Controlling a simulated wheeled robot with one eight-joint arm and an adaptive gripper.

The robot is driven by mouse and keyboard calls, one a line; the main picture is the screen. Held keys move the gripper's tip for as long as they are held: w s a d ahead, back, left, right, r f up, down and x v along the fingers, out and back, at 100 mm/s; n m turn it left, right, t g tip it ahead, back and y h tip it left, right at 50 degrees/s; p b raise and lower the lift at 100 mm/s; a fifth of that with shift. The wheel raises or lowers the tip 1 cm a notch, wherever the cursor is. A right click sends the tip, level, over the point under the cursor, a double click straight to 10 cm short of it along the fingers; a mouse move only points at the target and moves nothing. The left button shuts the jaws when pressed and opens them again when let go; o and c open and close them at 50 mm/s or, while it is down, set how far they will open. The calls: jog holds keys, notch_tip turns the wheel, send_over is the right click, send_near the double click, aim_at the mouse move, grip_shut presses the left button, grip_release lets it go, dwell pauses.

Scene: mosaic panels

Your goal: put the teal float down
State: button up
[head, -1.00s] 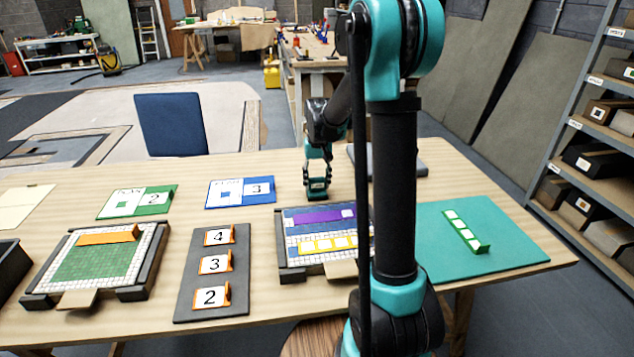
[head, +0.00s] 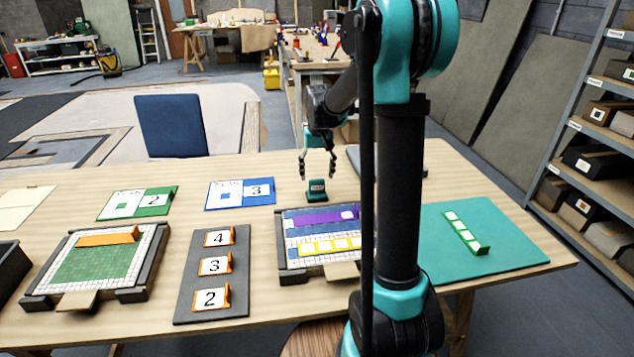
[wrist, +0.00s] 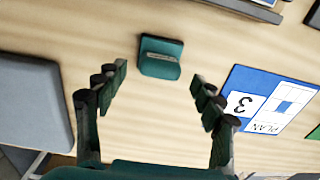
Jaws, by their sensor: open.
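The teal float (head: 316,190) is a small dark teal block standing on the wooden table, behind the blue mosaic panel. My gripper (head: 318,172) is open and empty above the float in the head view. In the wrist view my gripper (wrist: 157,85) has its two fingers spread wide, with bare table between them and no contact with the float.
The blue panel (head: 284,245) with purple and yellow strips is in front of the float. A blue plan card (head: 240,193) marked 3 lies to its left. A grey slab (head: 412,165) lies to its right. A teal mat (head: 510,235) is at the right.

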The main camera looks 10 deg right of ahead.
aim_at(318, 179)
notch_tip(318, 179, up, 8)
jog(key=shift+d+f, duration=0.1)
jog(key=shift+f, duration=0.05)
dwell(0.4)
